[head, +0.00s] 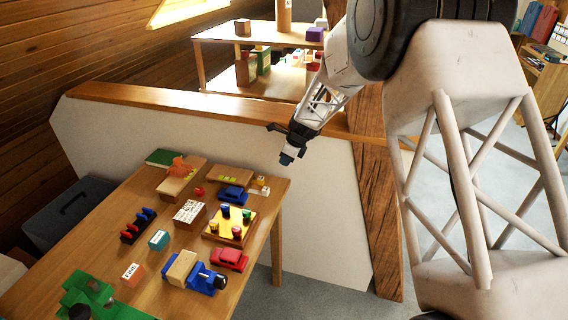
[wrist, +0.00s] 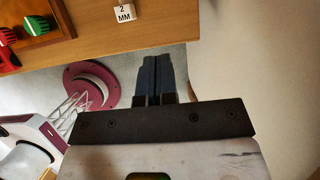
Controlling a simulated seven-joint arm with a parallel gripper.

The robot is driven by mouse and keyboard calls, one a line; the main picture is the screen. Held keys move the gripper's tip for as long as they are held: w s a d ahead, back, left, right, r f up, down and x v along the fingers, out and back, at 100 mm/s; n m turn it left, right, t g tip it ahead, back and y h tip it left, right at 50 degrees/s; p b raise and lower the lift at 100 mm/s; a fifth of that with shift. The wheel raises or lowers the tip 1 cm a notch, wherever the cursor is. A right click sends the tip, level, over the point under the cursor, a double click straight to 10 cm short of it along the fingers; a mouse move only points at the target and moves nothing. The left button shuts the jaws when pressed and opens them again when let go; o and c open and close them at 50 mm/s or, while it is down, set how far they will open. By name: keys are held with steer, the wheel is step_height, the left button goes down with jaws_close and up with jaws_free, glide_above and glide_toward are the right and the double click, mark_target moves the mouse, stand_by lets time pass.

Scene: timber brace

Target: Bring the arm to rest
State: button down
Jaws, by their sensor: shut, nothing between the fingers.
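My gripper (head: 287,158) hangs at the end of my white arm, in the air to the right of the table's far end in the head view. It is in front of the white panel of the low wall and apart from everything. In the wrist view the two dark fingers of my gripper (wrist: 160,75) lie side by side, shut and empty. Part of the wooden table (head: 130,208) shows at the top of the wrist view, beyond the fingertips.
The table holds several toys, among them a blue car (head: 233,194), a red car (head: 229,259) and a yellow pegboard (head: 230,224). A low wall with a wooden cap (head: 190,100) stands behind it. A timber post (head: 385,200) stands right of my gripper. Shelves (head: 215,35) stand behind.

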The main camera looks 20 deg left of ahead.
steer(key=shift+r, duration=0.1)
steer(key=s+d+r+n+h, duration=0.1)
steer(key=s+d+r+n, duration=0.2)
steer(key=s+d+r, duration=0.35)
steer(key=s+d+r+n+t, duration=0.15)
steer(key=s+d+r, duration=0.25)
steer(key=d+r, duration=0.45)
steer(key=s+d+r+n+h, duration=0.1)
steer(key=s+d+r+n, duration=0.4)
steer(key=d, duration=0.5)
steer(key=s+d+r+n+h, duration=0.1)
steer(key=s+d+n, duration=0.1)
steer(key=s+d, duration=0.4)
steer(key=s+d+r+n, duration=0.1)
steer(key=s+d+n, duration=0.2)
steer(key=s+d, duration=0.4)
steer(key=s+d+r+n+t+h, duration=0.1)
steer(key=s+d+n, duration=0.2)
steer(key=s, duration=1.6)
steer(key=d, duration=0.3)
steer(key=shift+s+d+r+h, duration=0.2)
steer(key=shift+s+d+h, duration=0.1)
steer(key=shift+s+d, duration=0.1)
